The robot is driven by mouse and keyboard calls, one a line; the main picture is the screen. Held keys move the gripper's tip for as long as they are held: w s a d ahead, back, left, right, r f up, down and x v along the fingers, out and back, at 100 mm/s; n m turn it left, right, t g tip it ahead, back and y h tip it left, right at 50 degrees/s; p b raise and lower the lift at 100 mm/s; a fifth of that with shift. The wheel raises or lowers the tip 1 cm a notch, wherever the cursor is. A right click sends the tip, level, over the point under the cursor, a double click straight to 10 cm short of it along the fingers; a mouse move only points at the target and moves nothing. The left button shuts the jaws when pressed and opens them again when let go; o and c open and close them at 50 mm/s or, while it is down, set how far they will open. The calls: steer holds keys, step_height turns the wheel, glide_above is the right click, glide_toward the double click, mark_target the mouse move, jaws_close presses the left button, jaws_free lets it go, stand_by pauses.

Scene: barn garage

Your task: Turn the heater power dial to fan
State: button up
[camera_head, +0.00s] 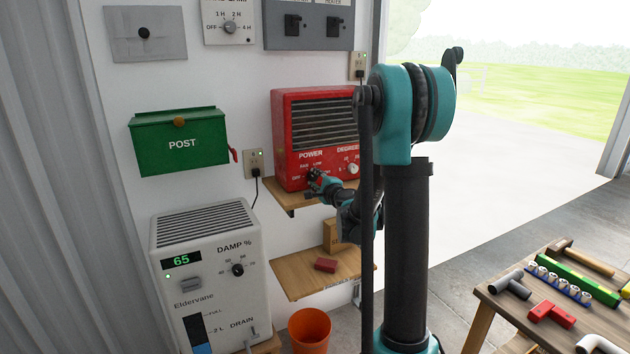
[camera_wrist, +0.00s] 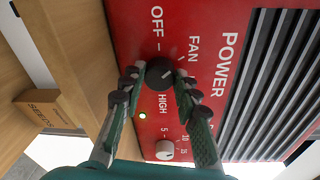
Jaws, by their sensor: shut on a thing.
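The red heater (camera_head: 284,150) stands on a wooden wall shelf, its front panel marked POWER and DEGREES. The black power dial (camera_wrist: 160,74) shows in the wrist view, with OFF above it, FAN above right and HIGH below; the LOW label is hidden behind a finger. A pale line on the dial points up and right, roughly toward the FAN tick. My gripper (camera_wrist: 159,78) is shut on the dial, one finger on each side. In the head view my gripper (camera_head: 313,178) is at the panel's lower left and covers the dial.
A white degrees dial (camera_wrist: 165,150) and a small lit lamp (camera_wrist: 142,116) sit near the fingers. The shelf (camera_head: 280,197) runs below the heater. A lower shelf (camera_head: 297,280) holds a red block (camera_head: 326,265) and a cardboard box. A dehumidifier (camera_head: 205,270) stands left.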

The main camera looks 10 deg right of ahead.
steer(key=shift+m, duration=0.8)
steer(key=o, duration=1.2)
steer(key=shift+c, duration=0.2)
steer(key=shift+s, duration=0.1)
steer(key=v, duration=1.2)
steer(key=shift+d, duration=0.15)
